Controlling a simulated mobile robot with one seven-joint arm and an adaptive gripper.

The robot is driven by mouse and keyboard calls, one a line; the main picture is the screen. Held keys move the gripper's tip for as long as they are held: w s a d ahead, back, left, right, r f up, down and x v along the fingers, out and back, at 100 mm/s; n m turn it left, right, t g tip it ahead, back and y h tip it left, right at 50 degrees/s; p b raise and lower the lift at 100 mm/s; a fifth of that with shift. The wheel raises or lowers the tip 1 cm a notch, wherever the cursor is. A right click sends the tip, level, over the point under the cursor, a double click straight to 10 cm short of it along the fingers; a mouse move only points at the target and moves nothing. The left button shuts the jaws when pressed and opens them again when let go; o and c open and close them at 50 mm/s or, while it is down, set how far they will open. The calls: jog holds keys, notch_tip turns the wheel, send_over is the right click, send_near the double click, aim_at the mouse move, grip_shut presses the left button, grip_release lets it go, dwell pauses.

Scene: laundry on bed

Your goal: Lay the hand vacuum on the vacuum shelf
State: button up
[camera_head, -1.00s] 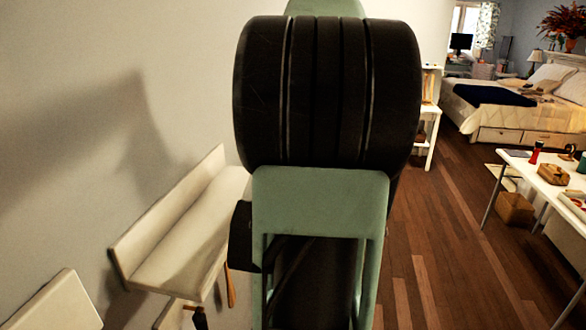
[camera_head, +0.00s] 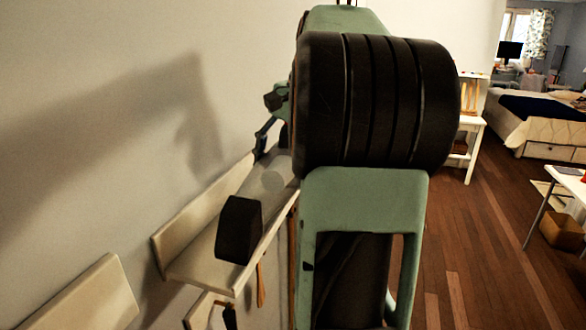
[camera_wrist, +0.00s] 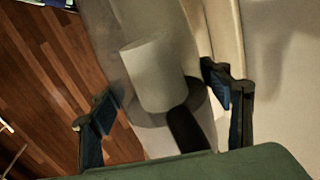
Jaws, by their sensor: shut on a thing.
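The hand vacuum has a grey, see-through body (camera_head: 262,185) and a dark block-shaped end (camera_head: 238,230). In the head view it overlaps the cream vacuum shelf (camera_head: 188,262) on the left wall; I cannot tell whether it touches it. My gripper (camera_head: 275,125) is partly hidden behind my arm. In the wrist view my gripper (camera_wrist: 163,112) has its blue-padded fingers on either side of the vacuum (camera_wrist: 158,75), shut on it. A pale inner cylinder and dark handle show there. The cream surface beside it in that view looks like the shelf (camera_wrist: 222,35).
Another cream shelf (camera_head: 95,300) is on the wall at lower left. A brown-handled item (camera_head: 260,285) hangs below the vacuum shelf. A white stand (camera_head: 462,145), a bed (camera_head: 530,125) and a white table (camera_head: 572,185) stand right. Wooden floor (camera_head: 475,250) lies open between them.

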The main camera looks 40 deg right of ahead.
jog(key=shift+w+a+f, duration=0.1)
jog(key=shift+w+a, duration=0.35)
jog(key=shift+w, duration=0.3)
jog(key=shift+w+a+r, duration=0.1)
jog(key=shift+w+a, duration=0.3)
jog(key=shift+w, duration=0.3)
jog(key=shift+w+a+f, duration=0.1)
jog(key=shift+w+a, duration=0.35)
jog(key=shift+w, duration=0.3)
jog(key=shift+w+f, duration=0.1)
jog(key=shift+f, duration=0.25)
jog(key=shift+f+b, duration=0.8)
jog(key=shift+f, duration=0.2)
jog(key=o, duration=2)
jog(key=shift+a, duration=0.1)
jog(key=shift+o, duration=0.8)
jog(key=shift+f, duration=0.15)
notch_tip(320, 180, up, 12)
send_over(260, 165)
jog(key=w+d, duration=0.3)
jog(key=d, duration=0.2)
jog(key=shift+f, duration=0.1)
